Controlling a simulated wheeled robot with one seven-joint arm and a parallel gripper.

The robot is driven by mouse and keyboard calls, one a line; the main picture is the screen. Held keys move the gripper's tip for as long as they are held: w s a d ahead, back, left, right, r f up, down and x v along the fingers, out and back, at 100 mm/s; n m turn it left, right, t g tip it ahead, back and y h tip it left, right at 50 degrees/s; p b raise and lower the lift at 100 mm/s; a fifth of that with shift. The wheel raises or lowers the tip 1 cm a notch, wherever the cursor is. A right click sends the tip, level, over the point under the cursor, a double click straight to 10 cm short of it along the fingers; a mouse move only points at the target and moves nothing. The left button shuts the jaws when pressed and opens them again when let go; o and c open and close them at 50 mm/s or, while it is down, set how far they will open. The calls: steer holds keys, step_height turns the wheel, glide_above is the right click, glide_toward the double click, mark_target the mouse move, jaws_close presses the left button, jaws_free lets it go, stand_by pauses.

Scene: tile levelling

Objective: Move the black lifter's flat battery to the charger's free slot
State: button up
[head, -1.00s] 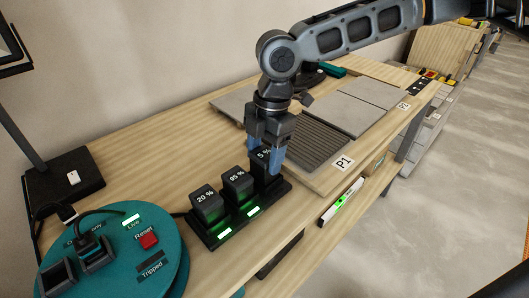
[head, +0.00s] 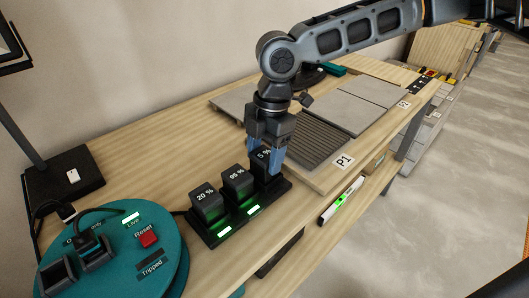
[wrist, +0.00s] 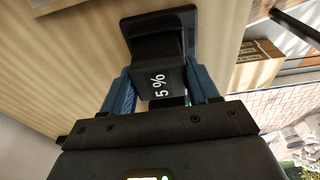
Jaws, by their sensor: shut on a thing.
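My gripper (head: 264,157) is shut on the black battery marked 5 % (head: 264,168), with one blue finger on each side of it. The battery is upright at the right-end slot of the black charger (head: 212,241). I cannot tell whether it is fully seated. In the wrist view the battery (wrist: 158,82) sits between the blue fingers, with a black base beyond it. Two other batteries, marked 20 % (head: 206,202) and 95 % (head: 237,183), stand in the other slots, each with a green light in front. I cannot clearly make out the black lifter.
A teal round unit (head: 165,225) with a red Reset button and a cable stands left of the charger. Grey tiles (head: 365,90) and a P1 label (head: 343,161) lie to the right. A level with a green light (head: 341,201) is at the bench's front edge.

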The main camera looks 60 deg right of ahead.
steer(key=shift+f, duration=0.4)
stand_by(0.3)
steer(key=o, duration=1.2)
steer(key=shift+o, duration=0.2)
steer(key=shift+s+d+r+p, duration=0.1)
steer(key=shift+d+r, duration=0.1)
steer(key=shift+r, duration=1.1)
steer(key=shift+d+r+p, duration=0.1)
steer(key=shift+d+r, duration=0.1)
steer(key=shift+r, duration=1.05)
steer(key=shift+s+d+r+p, duration=0.1)
steer(key=shift+d+r, duration=0.1)
steer(key=shift+r, duration=1.1)
